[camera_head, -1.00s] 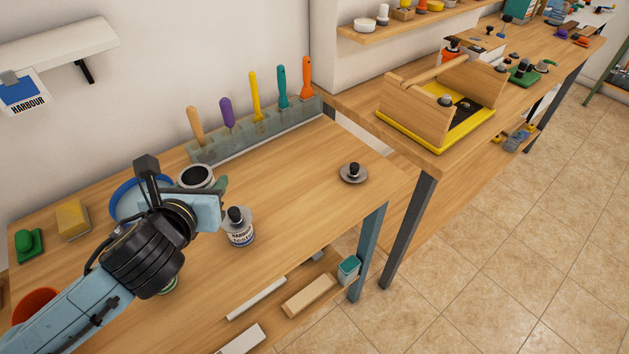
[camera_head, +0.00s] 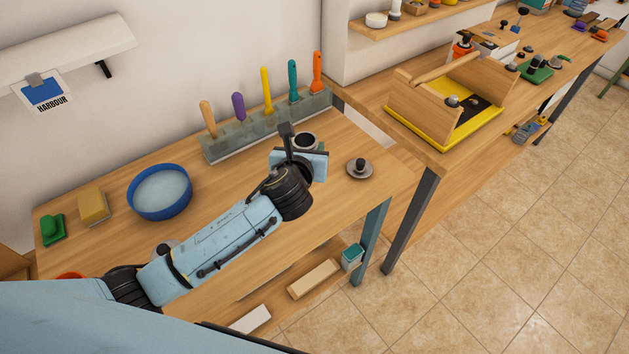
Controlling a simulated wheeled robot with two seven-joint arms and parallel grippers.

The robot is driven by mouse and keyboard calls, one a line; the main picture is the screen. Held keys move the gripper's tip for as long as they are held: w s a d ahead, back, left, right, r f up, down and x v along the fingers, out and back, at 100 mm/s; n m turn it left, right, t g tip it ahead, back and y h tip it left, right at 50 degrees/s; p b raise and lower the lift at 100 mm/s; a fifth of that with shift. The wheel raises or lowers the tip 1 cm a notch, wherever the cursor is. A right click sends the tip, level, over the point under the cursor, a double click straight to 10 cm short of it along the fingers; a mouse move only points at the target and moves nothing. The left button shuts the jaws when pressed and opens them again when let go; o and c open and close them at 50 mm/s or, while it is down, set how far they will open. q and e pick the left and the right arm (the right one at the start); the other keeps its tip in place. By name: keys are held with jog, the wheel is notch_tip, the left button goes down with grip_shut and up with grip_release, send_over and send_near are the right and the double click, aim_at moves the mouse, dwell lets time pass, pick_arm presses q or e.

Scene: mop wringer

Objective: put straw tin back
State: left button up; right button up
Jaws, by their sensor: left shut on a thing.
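An open round tin (camera_head: 304,139) with a pale rim and dark inside shows at the far side of my left gripper (camera_head: 304,158); I take it to be the straw tin. The gripper is shut on it, over the near table between the tool rack and a round grey disc with a black knob (camera_head: 360,168). The gripper hides most of the tin's body. I cannot tell whether its base touches the table. My right gripper is out of view.
A rack (camera_head: 265,128) of upright coloured-handled tools stands behind. A blue basin (camera_head: 160,195), a sponge (camera_head: 93,207) and a green scrubber (camera_head: 52,229) are at left. A wooden carrier on a yellow tray (camera_head: 402,133) stands on the right bench. A gap separates the tables.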

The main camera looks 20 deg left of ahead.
pick_arm(q)
jog(key=shift+w+d+f, duration=0.2)
jog(key=shift+w+d, duration=0.15)
jog(key=shift+d, duration=0.15)
jog(key=shift+w+d+f, duration=0.1)
jog(key=shift+d+f, duration=0.1)
jog(key=shift+f, duration=0.1)
jog(key=b, duration=0.1)
send_over(314, 186)
notch_tip(314, 186, down, 6)
jog(key=shift+r, duration=0.1)
jog(key=shift+f+b, duration=0.9)
jog(key=shift+f, duration=1.2)
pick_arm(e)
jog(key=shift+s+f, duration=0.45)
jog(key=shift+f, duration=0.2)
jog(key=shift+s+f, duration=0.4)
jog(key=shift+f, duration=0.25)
pick_arm(q)
jog(key=shift+f, duration=0.15)
jog(key=o, duration=1.1)
